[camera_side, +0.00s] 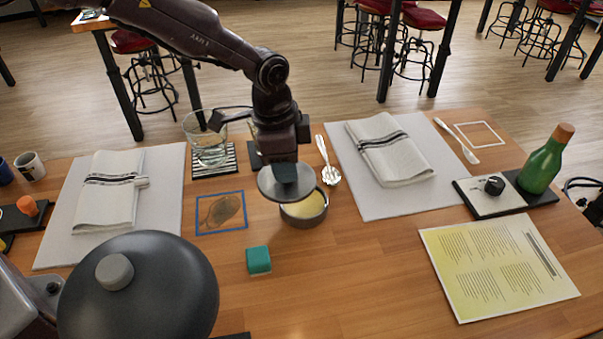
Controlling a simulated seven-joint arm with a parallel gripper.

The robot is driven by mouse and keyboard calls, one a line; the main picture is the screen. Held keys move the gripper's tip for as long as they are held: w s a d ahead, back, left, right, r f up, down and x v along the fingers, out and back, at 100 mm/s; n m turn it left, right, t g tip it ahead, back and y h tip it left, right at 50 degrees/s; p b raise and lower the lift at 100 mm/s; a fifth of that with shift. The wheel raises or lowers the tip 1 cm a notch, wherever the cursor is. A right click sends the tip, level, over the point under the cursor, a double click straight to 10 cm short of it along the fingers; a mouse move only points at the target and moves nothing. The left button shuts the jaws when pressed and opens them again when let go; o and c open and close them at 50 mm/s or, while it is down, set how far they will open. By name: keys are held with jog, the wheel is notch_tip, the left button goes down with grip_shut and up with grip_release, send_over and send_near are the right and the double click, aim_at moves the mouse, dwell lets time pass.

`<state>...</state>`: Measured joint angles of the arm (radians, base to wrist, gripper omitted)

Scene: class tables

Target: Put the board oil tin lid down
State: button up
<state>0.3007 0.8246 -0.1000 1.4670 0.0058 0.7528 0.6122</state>
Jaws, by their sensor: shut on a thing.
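My gripper (285,172) points down and is shut on the board oil tin lid (268,187), a round grey disc held roughly level. Its fingers hide the middle of the lid. The open round tin (305,217), with pale yellow contents, stands on the wooden table just below and to the right of the lid. The lid overlaps the tin's upper left edge in this view, and I cannot tell how large the gap between them is. A blue-outlined square (240,228) with a dark brown oval patch in it lies left of the tin.
A teal block (258,261) sits in front of the tin. A glass (207,145) stands on a striped coaster at the back left. A large dark domed lid (150,285) fills the front left. Bare wood (350,275) lies at front right of the tin.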

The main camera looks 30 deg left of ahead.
jog(key=s+a+r, duration=0.4)
jog(key=s+r, duration=0.2)
jog(key=s, duration=0.3)
jog(key=w+d+f+n+y, duration=0.1)
jog(key=w+d+f+n, duration=0.15)
jog(key=d+n, duration=0.65)
jog(key=shift+t, duration=0.3)
jog(key=w+d+f, duration=0.2)
jog(key=w+f, duration=0.1)
jog(key=w+d+f, duration=0.3)
jog(key=w, duration=0.1)
jog(key=w+d+f, duration=0.3)
jog(key=w, duration=0.1)
jog(key=shift+d+f, duration=0.25)
jog(key=shift+f, duration=0.1)
jog(key=shift+w+d+f, duration=0.1)
jog(key=shift+w+f, duration=0.1)
jog(key=shift+f, duration=1.55)
